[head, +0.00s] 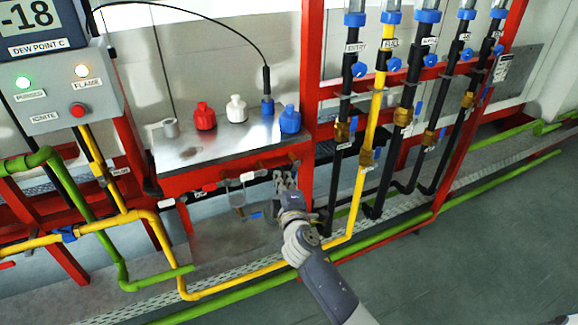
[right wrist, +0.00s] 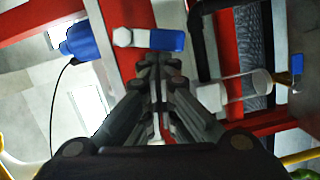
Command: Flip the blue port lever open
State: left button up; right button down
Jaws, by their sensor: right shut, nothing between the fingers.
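The blue lever (right wrist: 168,40), with a white hexagonal end (right wrist: 123,37), lies crosswise just beyond my right fingertips in the right wrist view. The red frame is behind it. My right gripper (right wrist: 158,62) is shut and empty, its tips close to the lever; I cannot tell whether they touch. In the head view my right gripper (head: 284,180) is at the front of the red-framed bench, below its right end, and the blue lever cannot be made out there. My left gripper is not in view.
The metal bench top (head: 215,150) carries red (head: 204,117), white (head: 236,109) and blue (head: 290,120) fittings and a cabled blue plug (head: 267,106). A clear bowl (head: 236,193) hangs beneath. A yellow pipe (head: 240,279) runs low in front; vertical hoses (head: 342,160) stand right.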

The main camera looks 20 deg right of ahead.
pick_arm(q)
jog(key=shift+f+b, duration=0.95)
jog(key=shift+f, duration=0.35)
pick_arm(e)
jog(key=shift+d+f+n+t, duration=0.4)
jog(key=shift+f+n, duration=0.15)
jog(key=shift+n, duration=0.65)
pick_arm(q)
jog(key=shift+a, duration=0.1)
